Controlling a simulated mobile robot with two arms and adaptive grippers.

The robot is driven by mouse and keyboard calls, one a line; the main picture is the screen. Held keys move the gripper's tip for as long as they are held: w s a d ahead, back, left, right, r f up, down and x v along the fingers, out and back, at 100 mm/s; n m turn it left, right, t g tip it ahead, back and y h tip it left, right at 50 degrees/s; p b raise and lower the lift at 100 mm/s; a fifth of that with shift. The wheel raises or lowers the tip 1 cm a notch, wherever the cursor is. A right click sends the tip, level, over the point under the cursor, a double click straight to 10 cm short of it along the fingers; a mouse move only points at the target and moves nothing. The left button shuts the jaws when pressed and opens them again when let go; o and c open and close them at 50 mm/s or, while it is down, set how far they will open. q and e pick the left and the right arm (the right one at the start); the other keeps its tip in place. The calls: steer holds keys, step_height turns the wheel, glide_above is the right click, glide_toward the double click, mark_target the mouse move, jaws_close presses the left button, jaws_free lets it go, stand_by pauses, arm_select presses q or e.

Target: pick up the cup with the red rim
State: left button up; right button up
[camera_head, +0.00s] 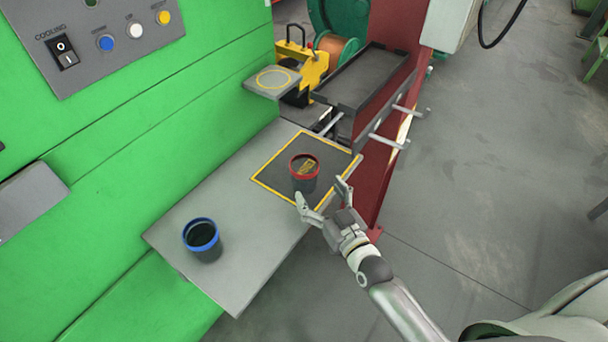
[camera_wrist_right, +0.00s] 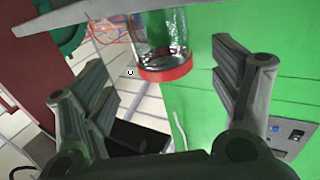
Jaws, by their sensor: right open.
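The cup with the red rim (camera_head: 303,183) stands upright on a dark square mat with a yellow border (camera_head: 267,178). It also shows in the right wrist view (camera_wrist_right: 166,72), upside down in the picture, at the top centre between the fingers. My right gripper (camera_head: 322,194) is open and empty, with its fingertips just in front of the cup's lower right side. In the right wrist view the open fingers (camera_wrist_right: 163,90) stand apart, one on each side of the cup. My left gripper is not in view.
A cup with a blue rim (camera_head: 203,241) stands on the grey shelf (camera_head: 230,205), left of the mat. The green machine wall (camera_head: 110,165) borders the shelf. A small yellow-ringed platform (camera_head: 272,80) and a dark tray (camera_head: 370,75) are behind. Open floor lies at right.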

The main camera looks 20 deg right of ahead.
mark_target(310, 181)
steer(key=shift+w+a+f+p, duration=0.1)
steer(key=shift+w+a+p, duration=0.1)
steer(key=shift+w, duration=0.95)
steer(key=shift+w+a+f+p, duration=0.1)
steer(key=shift+w+a, duration=0.15)
steer(key=shift+w, duration=0.85)
steer(key=shift+w+a+f+p, duration=0.1)
steer(key=shift+w+a+p, duration=0.1)
steer(key=shift+w, duration=0.95)
steer(key=shift+r, duration=0.1)
steer(key=shift+s, duration=0.1)
steer(key=c, duration=1.1)
steer(key=shift+r, duration=0.1)
